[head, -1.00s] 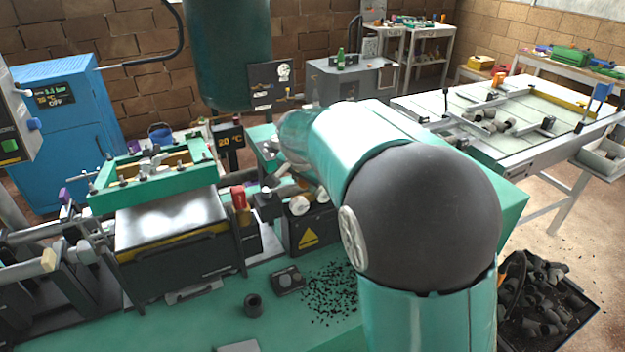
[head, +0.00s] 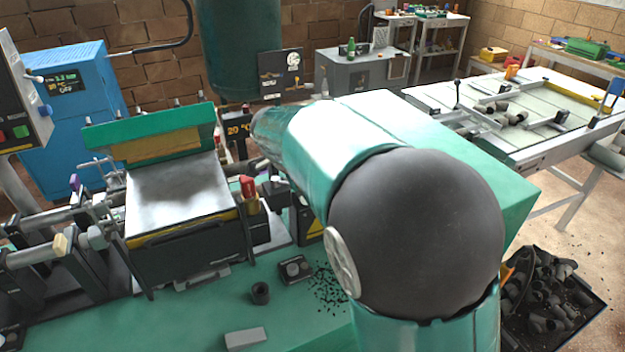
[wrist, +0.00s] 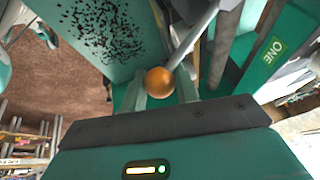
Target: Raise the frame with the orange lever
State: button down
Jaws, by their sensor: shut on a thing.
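The orange lever shows in the wrist view as an orange ball knob (wrist: 159,81) on a grey rod. My gripper (wrist: 161,88) has one finger on each side of the knob and is shut on it. In the head view the lever and my gripper are hidden behind my arm. The green frame (head: 150,128) is tilted up at the back of the dark press box, its yellowish inner face showing. The box's pale metal top (head: 178,186) lies uncovered in front of it.
A small red-topped part (head: 248,187) stands at the box's right corner. A black ring (head: 260,293) and a grey block (head: 246,338) lie on the green bench. Black granules (head: 328,287) are scattered beside my arm. A crate of dark plugs (head: 545,300) stands at right.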

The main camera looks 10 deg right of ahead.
jog(key=shift+s+a+m+g+h, duration=0.2)
jog(key=shift+s+a+m+g, duration=0.25)
jog(key=shift+a+m, duration=0.45)
jog(key=shift+s+a+m+g+h, duration=0.2)
jog(key=shift+s+a+m+g, duration=0.25)
jog(key=shift+m, duration=0.8)
jog(key=shift+s+a+m+g+h, duration=0.25)
jog(key=shift+s+a+m, duration=0.35)
jog(key=shift+a+m, duration=0.35)
jog(key=shift+d, duration=0.1)
jog(key=c, duration=1.1)
grip_release()
jog(key=w+v, duration=0.1)
jog(key=v, duration=1.2)
jog(key=shift+s+r, duration=0.45)
